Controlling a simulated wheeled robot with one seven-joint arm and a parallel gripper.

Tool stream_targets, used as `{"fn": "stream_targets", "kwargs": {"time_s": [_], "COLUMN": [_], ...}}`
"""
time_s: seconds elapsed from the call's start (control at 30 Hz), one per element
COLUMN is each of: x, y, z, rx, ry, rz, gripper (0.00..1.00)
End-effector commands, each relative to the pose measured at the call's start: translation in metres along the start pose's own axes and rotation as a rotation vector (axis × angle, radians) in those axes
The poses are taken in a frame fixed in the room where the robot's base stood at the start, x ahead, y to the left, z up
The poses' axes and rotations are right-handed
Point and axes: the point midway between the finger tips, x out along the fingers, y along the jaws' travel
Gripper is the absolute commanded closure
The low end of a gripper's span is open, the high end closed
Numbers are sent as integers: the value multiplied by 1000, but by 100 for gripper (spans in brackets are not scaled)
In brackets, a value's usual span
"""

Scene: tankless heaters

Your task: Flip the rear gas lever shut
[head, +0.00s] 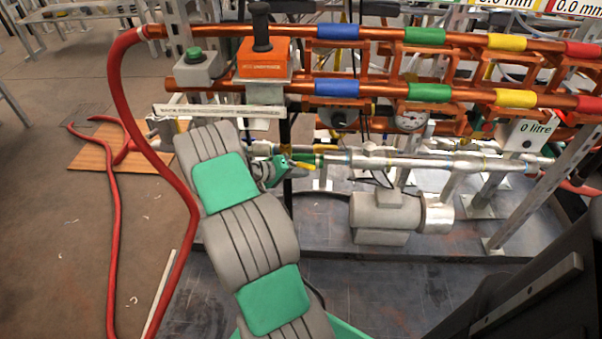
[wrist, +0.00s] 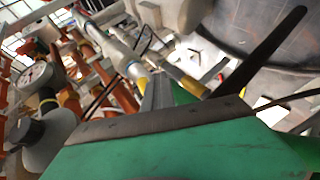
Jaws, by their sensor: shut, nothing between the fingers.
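My gripper (head: 288,168) is at the end of my grey and green arm, close against the pipework in the middle of the head view. In the wrist view, its grey fingers (wrist: 158,92) are together with nothing between them. A small yellow lever-like part (head: 304,165) is right at the fingertips in the head view. The wrist view shows a yellow part (wrist: 188,82) just beyond the fingers, on or beside a pipe. I cannot tell whether the fingers touch it, or whether it is the rear gas lever. My wrist partly hides the pipe there.
An orange switch box (head: 263,60) stands at upper left. A grey motor-like cylinder (head: 385,212) sits below right. A red hose (head: 150,165) loops left of my arm.

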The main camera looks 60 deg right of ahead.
Motion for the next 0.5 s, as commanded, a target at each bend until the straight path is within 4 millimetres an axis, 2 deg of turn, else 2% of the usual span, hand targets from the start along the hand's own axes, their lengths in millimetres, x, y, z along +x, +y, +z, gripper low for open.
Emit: {"fn": "stream_targets", "kwargs": {"time_s": [0.17,0.37,0.4,0.5], "x": [2,12,-4,-25], "y": [-7,-47,-46,-60], "z": [3,18,15,17], "rx": [-1,-4,-4,-4], "ry": [0,1,4,5], "rz": [0,0,-1,-2], "gripper": [100,100,100,100]}}
